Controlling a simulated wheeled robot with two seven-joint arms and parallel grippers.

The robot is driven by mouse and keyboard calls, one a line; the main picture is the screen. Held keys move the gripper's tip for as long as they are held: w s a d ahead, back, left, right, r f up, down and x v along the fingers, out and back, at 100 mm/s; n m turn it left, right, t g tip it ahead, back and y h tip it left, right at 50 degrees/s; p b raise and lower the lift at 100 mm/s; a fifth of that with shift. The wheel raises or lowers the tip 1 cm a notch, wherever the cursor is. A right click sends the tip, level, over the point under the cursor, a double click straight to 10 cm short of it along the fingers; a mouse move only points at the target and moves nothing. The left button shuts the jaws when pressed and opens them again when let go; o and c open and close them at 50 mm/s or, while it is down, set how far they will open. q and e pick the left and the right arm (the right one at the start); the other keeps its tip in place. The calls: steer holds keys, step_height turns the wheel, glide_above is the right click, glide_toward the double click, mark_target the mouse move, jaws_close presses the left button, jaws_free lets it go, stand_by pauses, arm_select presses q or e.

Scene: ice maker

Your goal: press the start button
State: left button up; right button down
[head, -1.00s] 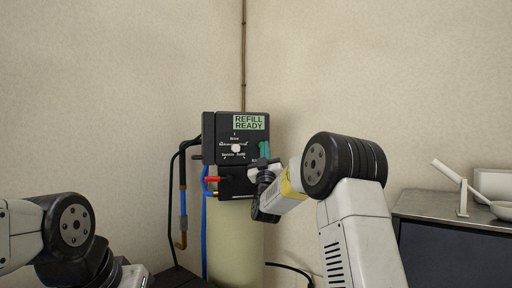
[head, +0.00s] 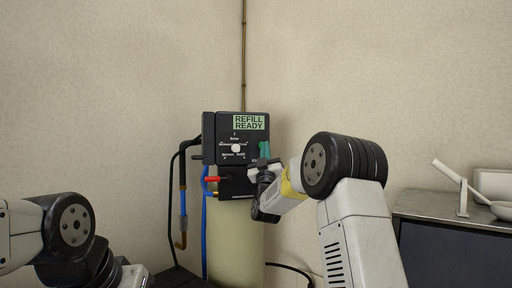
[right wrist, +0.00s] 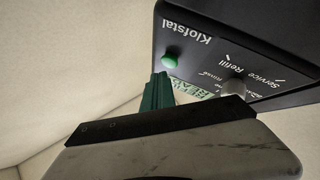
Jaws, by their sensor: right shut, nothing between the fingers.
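The black ice maker control box (head: 209,130) hangs in the middle of the head view, with a green display (head: 249,122) reading "REFILL READY". A round green button (right wrist: 170,60) sits on its face under the name "Klofstal" in the right wrist view. In the head view the button is hidden behind my right gripper. My right gripper (head: 264,150) is at the right side of the panel, its teal fingers shut and empty. In the right wrist view its fingertips (right wrist: 160,77) are just short of the button; I cannot tell the depth gap. My left gripper is out of view.
A pale selector knob (head: 236,148) sits on the panel left of my right gripper. Red and blue fittings (head: 211,180) and hoses are at the box's lower left. A pale cylinder (head: 235,240) stands below. A grey-topped cabinet (head: 440,210) is at the right.

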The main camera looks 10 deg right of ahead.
steer(key=shift+w, duration=0.1)
stand_by(0.6)
steer(key=shift+w, duration=0.3)
steer(key=shift+w+a, duration=0.15)
steer(key=shift+w, duration=0.3)
stand_by(0.6)
stand_by(0.4)
steer(key=shift+s, duration=0.85)
steer(key=s, duration=0.2)
steer(key=s+d, duration=0.1)
steer(key=s, duration=0.2)
steer(key=shift+d, duration=0.1)
stand_by(0.6)
